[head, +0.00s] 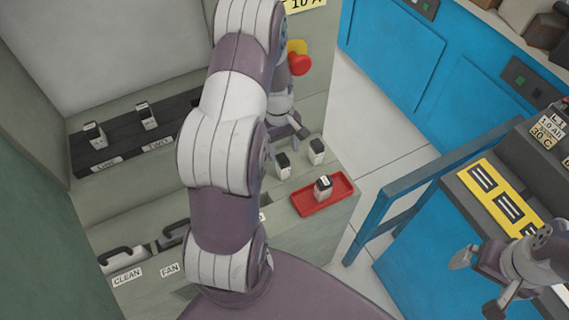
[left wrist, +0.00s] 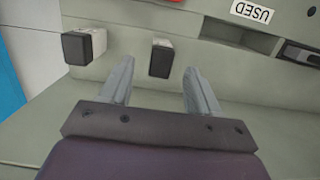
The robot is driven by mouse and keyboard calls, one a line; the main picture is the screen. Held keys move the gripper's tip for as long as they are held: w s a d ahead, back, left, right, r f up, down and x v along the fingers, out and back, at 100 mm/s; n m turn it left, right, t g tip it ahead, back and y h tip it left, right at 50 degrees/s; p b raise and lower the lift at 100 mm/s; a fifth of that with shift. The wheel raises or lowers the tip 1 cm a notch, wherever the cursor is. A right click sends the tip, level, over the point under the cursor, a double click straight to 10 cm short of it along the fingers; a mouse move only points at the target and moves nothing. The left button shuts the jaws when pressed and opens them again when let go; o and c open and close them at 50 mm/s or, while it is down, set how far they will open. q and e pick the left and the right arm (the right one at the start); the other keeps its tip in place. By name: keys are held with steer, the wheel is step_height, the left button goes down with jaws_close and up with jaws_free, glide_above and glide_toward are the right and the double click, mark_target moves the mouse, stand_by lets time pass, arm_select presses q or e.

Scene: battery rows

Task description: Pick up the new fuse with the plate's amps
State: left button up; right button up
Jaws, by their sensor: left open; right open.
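Two fuses with white bodies and dark ends stand on the grey-green cabinet ledge: a nearer fuse (head: 283,166) and one further right (head: 317,151). A third fuse (head: 323,187) stands in a red tray (head: 301,206). The plate (head: 305,4), cut off at the top, reads 10 A. My left gripper (head: 293,130) is open and empty, just behind the nearer fuse. In the left wrist view that fuse (left wrist: 161,58) lies ahead, between the fingertips' lines; the other fuse (left wrist: 85,46) is outside them, left. Their ratings are unreadable. My right gripper (head: 478,284) is open and empty.
A black rack (head: 118,142) at left holds fuses. A red and yellow knob (head: 299,60) is beside my left arm. A blue rail (head: 400,205) and a bench with a yellow slotted panel (head: 487,183) stand at right.

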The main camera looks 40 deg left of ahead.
mark_target(283, 158)
arm_select(q)
steer(key=f, duration=0.6)
steer(key=shift+s+d+f, duration=0.2)
steer(key=shift+s+f, duration=0.05)
steer(key=shift+f, duration=0.05)
steer(key=c, duration=1.1)
steer(key=shift+o, duration=0.2)
steer(key=shift+r, duration=0.15)
